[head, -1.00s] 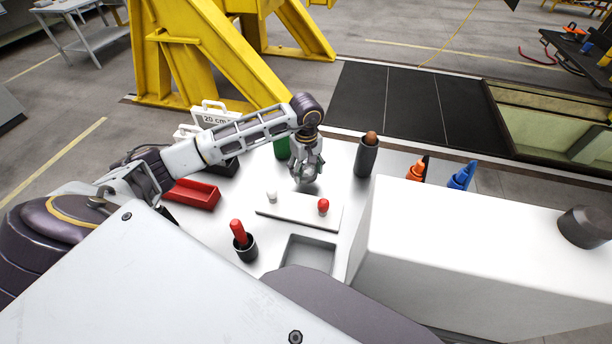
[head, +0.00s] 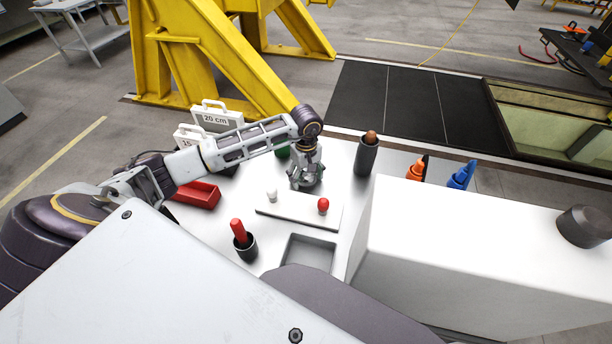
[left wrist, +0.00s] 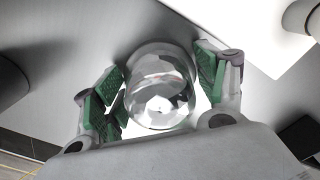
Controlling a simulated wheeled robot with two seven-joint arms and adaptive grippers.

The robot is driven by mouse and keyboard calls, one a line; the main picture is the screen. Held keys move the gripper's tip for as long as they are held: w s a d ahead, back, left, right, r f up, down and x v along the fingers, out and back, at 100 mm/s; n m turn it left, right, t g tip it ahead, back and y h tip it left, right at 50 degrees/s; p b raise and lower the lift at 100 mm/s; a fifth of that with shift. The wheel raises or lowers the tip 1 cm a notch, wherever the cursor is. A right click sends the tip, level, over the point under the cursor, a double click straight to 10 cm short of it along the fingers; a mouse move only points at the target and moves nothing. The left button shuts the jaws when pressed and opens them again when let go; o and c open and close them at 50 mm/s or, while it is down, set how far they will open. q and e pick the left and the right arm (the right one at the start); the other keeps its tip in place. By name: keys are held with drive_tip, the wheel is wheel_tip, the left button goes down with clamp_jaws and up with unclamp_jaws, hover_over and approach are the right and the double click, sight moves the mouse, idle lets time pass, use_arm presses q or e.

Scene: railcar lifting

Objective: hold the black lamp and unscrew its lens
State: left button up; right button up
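My left gripper (head: 306,180) points down over the white table top, behind the white plate. In the left wrist view a clear, shiny glass dome (left wrist: 162,88), which looks like the lens, sits between the green-padded fingers (left wrist: 160,95). The fingers stand open on both sides of it; small gaps seem to show, and I cannot tell if any pad touches it. The black lamp body under the dome is hidden by the gripper in the head view and by the glass in the wrist view. My right gripper is not in view.
The white plate (head: 290,212) carries a white knob (head: 272,195) and a red knob (head: 323,206). A white box (head: 470,250) blocks the right.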

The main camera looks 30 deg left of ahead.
use_arm(q)
drive_tip(key=shift+r, duration=0.1)
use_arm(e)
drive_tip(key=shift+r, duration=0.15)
use_arm(q)
drive_tip(key=shift+r, duration=0.25)
wheel_tip(320, 180, up, 9)
drive_tip(key=shift+r+b, duration=0.15)
drive_tip(key=shift+b, duration=0.55)
drive_tip(key=shift+r, duration=1.15)
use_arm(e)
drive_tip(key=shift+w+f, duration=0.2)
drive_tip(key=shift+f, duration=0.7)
use_arm(q)
drive_tip(key=shift+s, duration=0.1)
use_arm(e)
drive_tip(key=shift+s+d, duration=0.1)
